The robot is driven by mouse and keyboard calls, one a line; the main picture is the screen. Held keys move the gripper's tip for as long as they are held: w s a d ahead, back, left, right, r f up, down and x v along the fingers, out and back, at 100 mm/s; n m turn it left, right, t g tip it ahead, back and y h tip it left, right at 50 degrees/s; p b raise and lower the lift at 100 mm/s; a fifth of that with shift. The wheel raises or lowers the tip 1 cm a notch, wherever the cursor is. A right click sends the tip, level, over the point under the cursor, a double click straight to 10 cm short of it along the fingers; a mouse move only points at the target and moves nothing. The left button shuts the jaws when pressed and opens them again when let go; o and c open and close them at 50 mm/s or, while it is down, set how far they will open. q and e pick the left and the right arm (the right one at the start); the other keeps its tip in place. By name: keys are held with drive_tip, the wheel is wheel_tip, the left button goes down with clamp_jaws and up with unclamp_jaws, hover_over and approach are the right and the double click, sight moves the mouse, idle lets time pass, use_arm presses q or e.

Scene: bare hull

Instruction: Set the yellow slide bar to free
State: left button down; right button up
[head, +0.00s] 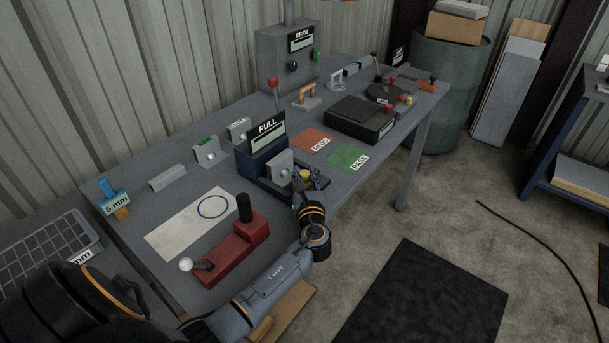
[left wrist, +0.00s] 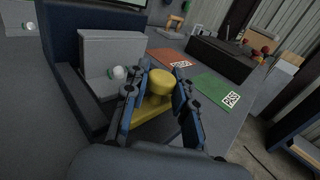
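The yellow slide bar (left wrist: 157,88) has a round knob on a flat yellow base. It sits in the dark fixture with the PULL sign (head: 267,128), in front of a grey upright block (left wrist: 112,55). In the head view the yellow knob (head: 305,175) is partly hidden by my left gripper (head: 308,184). In the left wrist view my left gripper (left wrist: 160,82) is open, with one finger on each side of the knob. Whether either finger touches it I cannot tell. My right gripper is not in view.
A red lever block (head: 236,255) lies near my left arm. Orange (head: 313,140) and green (head: 347,157) mats lie beyond the fixture, with a black box (head: 358,120) behind. A wire basket (head: 48,250) is at the left. The floor to the right of the table is mostly open.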

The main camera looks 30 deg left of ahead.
use_arm(q)
drive_tip(key=shift+d+p, duration=0.3)
drive_tip(key=shift+d, duration=1.15)
drive_tip(key=shift+d+f, duration=0.1)
drive_tip(key=shift+f, duration=0.05)
drive_tip(key=shift+s+f, duration=0.1)
drive_tip(key=c, duration=1.3)
unclamp_jaws()
drive_tip(key=shift+o, duration=1.2)
drive_tip(key=shift+d, duration=0.1)
drive_tip(key=shift+s+r, duration=0.1)
drive_tip(key=shift+r, duration=0.15)
drive_tip(key=shift+f, duration=0.1)
drive_tip(key=v, duration=1.2)
drive_tip(key=shift+d, duration=0.1)
